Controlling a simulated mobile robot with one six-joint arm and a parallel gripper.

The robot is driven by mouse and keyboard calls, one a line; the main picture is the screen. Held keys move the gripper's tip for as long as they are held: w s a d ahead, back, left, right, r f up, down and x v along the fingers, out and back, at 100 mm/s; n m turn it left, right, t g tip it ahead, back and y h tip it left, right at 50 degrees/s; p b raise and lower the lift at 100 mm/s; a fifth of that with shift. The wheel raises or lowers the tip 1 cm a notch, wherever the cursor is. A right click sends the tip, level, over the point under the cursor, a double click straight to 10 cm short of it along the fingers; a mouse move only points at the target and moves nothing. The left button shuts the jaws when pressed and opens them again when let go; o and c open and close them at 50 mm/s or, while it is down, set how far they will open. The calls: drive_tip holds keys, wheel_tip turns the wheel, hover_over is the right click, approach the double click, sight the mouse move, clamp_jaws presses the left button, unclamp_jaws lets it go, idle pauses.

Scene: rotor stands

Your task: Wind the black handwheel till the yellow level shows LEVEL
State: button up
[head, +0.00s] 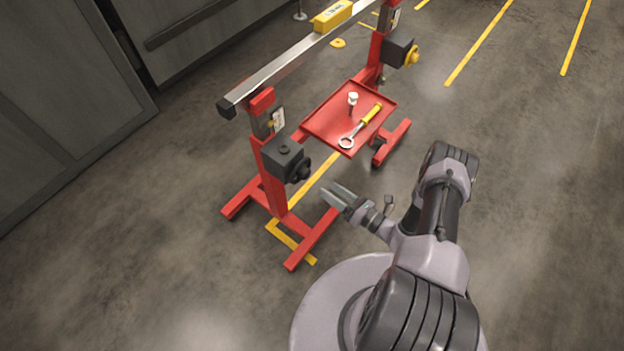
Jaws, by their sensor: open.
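The black handwheel (300,171) is on the right side of a dark gearbox (283,160) on the near red post. My gripper (334,195) is open and empty, a little right of and below the handwheel in the picture, apart from it. Its fingers point left toward the near stand. The yellow level (332,16) lies on the silver beam (290,62) near its far end. The beam spans the two red posts. The level's reading is too small to make out. A yellow handwheel (411,55) is on the far post's gearbox.
A red tray (318,123) between the posts holds a yellow-handled wrench (361,124) and a small white-capped item (352,101). Red feet (312,239) of the near stand spread on the floor. Grey cabinets (60,95) stand at left. The floor at right is clear.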

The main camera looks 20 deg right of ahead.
sight(308, 175)
drive_tip(key=b+x, duration=0.1)
drive_tip(key=x, duration=0.7)
drive_tip(key=shift+w+a+b, duration=0.1)
drive_tip(key=shift+b, duration=0.25)
clamp_jaws()
